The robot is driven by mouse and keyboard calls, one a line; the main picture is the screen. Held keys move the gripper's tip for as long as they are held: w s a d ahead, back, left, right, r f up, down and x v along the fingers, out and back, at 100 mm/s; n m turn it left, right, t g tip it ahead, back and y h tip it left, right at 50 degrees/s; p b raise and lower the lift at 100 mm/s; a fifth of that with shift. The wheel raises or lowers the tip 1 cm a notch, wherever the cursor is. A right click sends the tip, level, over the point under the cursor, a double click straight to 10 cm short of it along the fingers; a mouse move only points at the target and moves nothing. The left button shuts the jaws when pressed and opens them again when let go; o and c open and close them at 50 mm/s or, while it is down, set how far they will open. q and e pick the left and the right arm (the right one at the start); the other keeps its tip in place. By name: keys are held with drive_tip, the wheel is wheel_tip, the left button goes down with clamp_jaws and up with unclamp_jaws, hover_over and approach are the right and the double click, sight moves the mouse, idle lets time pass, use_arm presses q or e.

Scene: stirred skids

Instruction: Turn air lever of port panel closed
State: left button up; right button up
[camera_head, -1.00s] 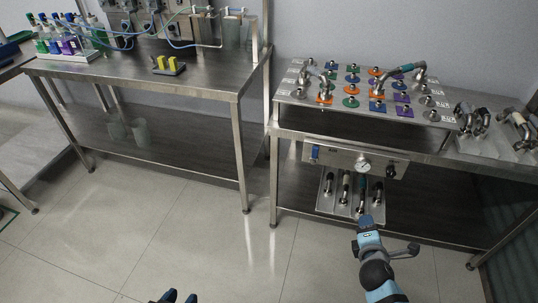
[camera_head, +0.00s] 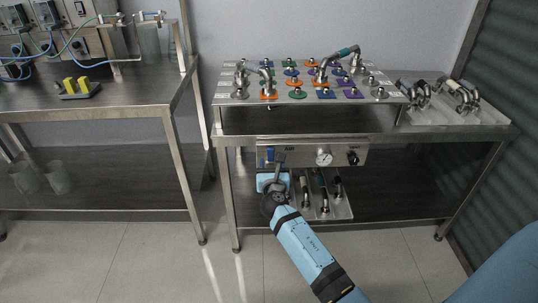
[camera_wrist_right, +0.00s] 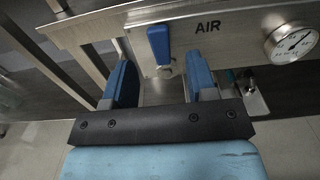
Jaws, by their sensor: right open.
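The port panel (camera_head: 300,156) is a steel plate under the right table's top. Its air lever (camera_wrist_right: 158,44) has a blue handle and stands left of the "AIR" label in the right wrist view; it looks upright there. The lever also shows at the panel's left end in the head view (camera_head: 270,153). My right gripper (camera_wrist_right: 161,82) is open, with one blue finger on each side below the lever's handle and nothing between the fingertips that I can see held. In the head view my right gripper (camera_head: 272,172) is just in front of the panel's left end. My left gripper is not in view.
A pressure gauge (camera_head: 324,158) and a black knob (camera_head: 353,158) sit right of the lever. A tray with pipe pieces (camera_head: 325,208) lies on the shelf below. A plate with colored ports (camera_head: 310,92) stands above. Another table (camera_head: 100,100) stands to the left.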

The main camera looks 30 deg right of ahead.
sight(271, 153)
drive_tip(key=b+x, duration=0.1)
drive_tip(key=x, duration=0.5)
drive_tip(key=shift+a, duration=0.1)
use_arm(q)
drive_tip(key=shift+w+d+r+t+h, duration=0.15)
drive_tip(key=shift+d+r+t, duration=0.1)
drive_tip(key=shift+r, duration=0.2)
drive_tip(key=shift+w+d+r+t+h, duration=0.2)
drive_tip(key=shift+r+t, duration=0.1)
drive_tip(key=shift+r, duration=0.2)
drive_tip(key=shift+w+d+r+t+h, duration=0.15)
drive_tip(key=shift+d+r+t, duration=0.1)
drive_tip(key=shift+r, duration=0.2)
use_arm(e)
drive_tip(key=shift+w+d, duration=0.25)
drive_tip(key=shift+w, duration=0.1)
clamp_jaws()
